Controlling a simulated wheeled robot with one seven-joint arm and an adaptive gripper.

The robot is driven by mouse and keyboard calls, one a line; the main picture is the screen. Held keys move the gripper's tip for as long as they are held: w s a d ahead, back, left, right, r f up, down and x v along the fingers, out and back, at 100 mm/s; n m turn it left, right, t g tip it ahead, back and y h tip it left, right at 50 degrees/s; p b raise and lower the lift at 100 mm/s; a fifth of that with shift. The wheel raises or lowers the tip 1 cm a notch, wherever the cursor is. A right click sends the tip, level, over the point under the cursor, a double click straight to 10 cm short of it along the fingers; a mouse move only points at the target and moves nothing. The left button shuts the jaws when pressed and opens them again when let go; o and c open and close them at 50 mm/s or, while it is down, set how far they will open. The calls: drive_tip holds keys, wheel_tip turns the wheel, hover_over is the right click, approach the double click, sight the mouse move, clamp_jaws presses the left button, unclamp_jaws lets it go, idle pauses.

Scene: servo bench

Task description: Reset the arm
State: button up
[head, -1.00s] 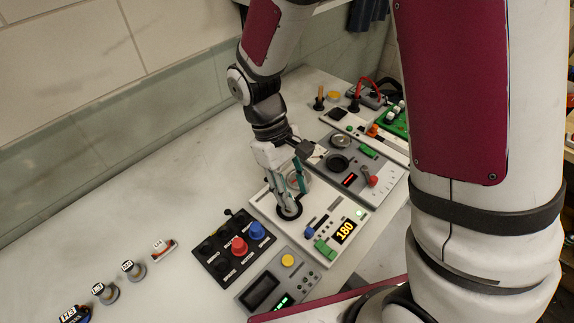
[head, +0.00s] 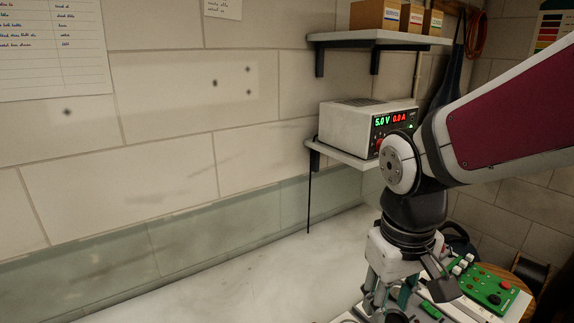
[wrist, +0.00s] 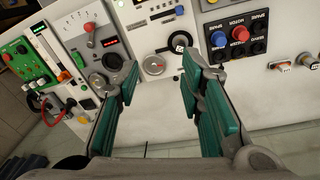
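My gripper (wrist: 158,78) is open, its two teal-padded fingers apart with nothing between them. In the head view my gripper (head: 383,305) points down over the bench at the lower edge, its tips partly cut off. In the wrist view a white panel (wrist: 142,40) lies beyond the fingers. It carries a black round part (wrist: 180,43) with a small white piece on it, and a grey round dial (wrist: 154,66). The fingertips appear apart from both. The panel's display is mostly outside the wrist view, and its number cannot be read.
A black button box (wrist: 240,34) with red and blue knobs stands beside the panel. A grey meter panel (wrist: 88,42) and green board (wrist: 24,62) lie left. In the head view, a power supply (head: 365,125) sits on a low shelf behind my arm. Bare bench (head: 265,270) is left.

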drive_tip(key=s+d+r+m+t, duration=0.3)
drive_tip(key=s+r+t, duration=0.1)
drive_tip(key=s+r, duration=0.3)
drive_tip(key=shift+d+r+t+y, duration=0.3)
drive_tip(key=shift+r+y, duration=0.1)
drive_tip(key=shift+r, duration=0.5)
drive_tip(key=shift+w, duration=0.1)
idle(0.4)
